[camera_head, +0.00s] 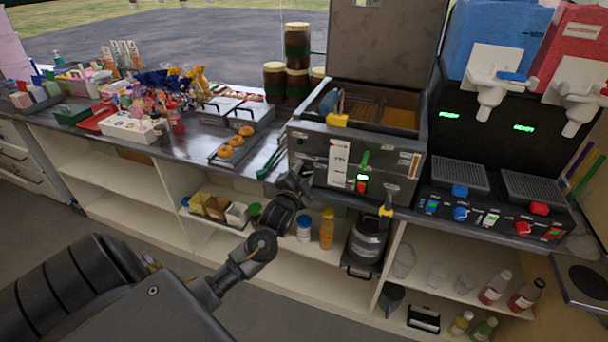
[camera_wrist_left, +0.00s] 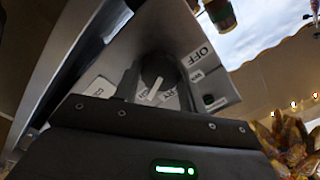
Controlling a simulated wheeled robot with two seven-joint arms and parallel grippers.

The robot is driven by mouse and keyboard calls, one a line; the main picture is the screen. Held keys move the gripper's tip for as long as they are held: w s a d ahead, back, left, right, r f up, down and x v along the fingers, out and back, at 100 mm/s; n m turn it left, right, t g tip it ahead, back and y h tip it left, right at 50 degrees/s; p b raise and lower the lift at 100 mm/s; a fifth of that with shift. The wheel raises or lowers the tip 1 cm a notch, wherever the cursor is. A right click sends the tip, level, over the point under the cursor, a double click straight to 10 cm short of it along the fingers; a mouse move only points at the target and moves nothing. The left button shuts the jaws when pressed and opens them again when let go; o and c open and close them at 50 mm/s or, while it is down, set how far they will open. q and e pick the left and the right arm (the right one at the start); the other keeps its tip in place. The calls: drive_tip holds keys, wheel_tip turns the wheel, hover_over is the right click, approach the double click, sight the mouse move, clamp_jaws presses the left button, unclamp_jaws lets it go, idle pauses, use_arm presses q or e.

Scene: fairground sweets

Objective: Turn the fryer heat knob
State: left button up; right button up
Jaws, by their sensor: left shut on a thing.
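The fryer (camera_head: 400,165) is a grey metal box with an open top and a raised lid, on the counter. Its heat knob (camera_wrist_left: 148,70) is dark and round with a white pointer in the left wrist view, with white labels around it, one reading OFF (camera_wrist_left: 197,55). My left gripper (camera_wrist_left: 156,82) is shut on the knob, one finger on each side of it. In the head view my left gripper (camera_head: 302,178) is at the left part of the fryer's front and hides the knob. My right gripper is not in view.
A lit red switch (camera_head: 361,184) and a white label strip (camera_head: 338,160) are right of my gripper on the fryer front. A donut tray (camera_head: 222,160) and green tongs (camera_head: 270,163) lie to the left. A drinks dispenser (camera_head: 490,200) stands to the right.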

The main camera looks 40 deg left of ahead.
use_arm(q)
drive_tip(key=n+p, duration=0.2)
drive_tip(key=n, duration=0.2)
drive_tip(key=shift+n+p, duration=0.85)
drive_tip(key=shift+n, duration=1.35)
drive_tip(key=o, duration=1)
drive_tip(key=shift+s, duration=0.1)
drive_tip(key=shift+b+v, duration=0.9)
drive_tip(key=shift+v, duration=4.45)
